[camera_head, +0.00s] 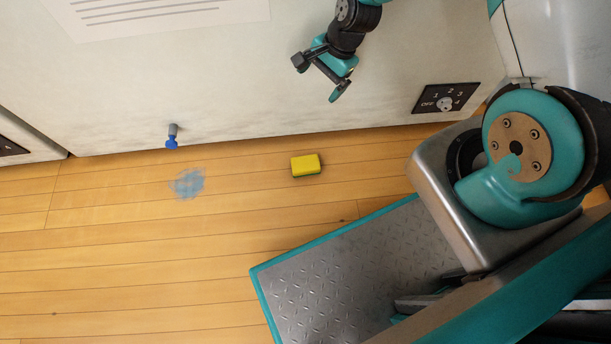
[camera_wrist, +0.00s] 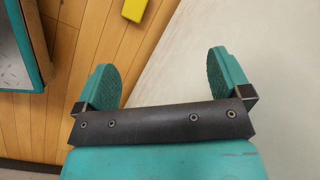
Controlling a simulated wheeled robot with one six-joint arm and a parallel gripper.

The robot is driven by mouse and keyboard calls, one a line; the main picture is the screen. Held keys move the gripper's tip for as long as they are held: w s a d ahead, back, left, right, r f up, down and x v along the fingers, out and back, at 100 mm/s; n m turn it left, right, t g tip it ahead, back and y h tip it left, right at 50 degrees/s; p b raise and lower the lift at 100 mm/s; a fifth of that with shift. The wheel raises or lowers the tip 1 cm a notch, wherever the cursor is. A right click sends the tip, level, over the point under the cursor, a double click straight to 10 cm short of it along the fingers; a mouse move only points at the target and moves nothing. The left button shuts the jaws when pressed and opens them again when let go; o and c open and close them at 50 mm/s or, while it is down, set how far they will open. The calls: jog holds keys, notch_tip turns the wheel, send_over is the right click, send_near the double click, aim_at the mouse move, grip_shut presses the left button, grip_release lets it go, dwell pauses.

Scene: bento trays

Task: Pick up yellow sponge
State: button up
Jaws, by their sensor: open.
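The yellow sponge (camera_head: 305,164) with a dark green underside lies on the wooden floor, a little out from the white cabinet front. In the wrist view the sponge (camera_wrist: 134,9) shows at the top edge, partly cut off, beyond the left fingertip. My gripper (camera_head: 317,78) hangs in front of the cabinet, above and apart from the sponge. In the wrist view my gripper (camera_wrist: 165,68) has its two teal fingers wide apart with nothing between them.
The white cabinet (camera_head: 250,95) runs along the back, with a blue-tipped tap (camera_head: 172,137) and a black dial panel (camera_head: 446,98). A blue wet-looking patch (camera_head: 188,183) marks the floor (camera_head: 120,260) left of the sponge.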

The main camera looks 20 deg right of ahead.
jog(key=s+d+f+m+b, duration=0.15)
jog(key=f+m, duration=0.25)
jog(key=f, duration=0.5)
jog(key=s+f+m, duration=0.2)
jog(key=f+m, duration=0.1)
jog(key=f, duration=0.6)
jog(key=b, duration=0.7)
send_over(306, 163)
jog(key=d, duration=0.2)
jog(key=shift+m, duration=0.3)
jog(key=f, duration=1.1)
jog(key=shift+s+d+f, duration=0.1)
jog(key=shift+s+f, duration=0.1)
jog(key=shift+s, duration=0.05)
jog(key=b+x, duration=0.4)
jog(key=x, duration=0.1)
jog(key=shift+f, duration=0.2)
jog(key=shift+w+a+f, duration=0.1)
jog(key=shift+a+f, duration=0.2)
jog(key=shift+r, duration=0.1)
jog(key=shift+f, duration=0.25)
jog(key=c, duration=1)
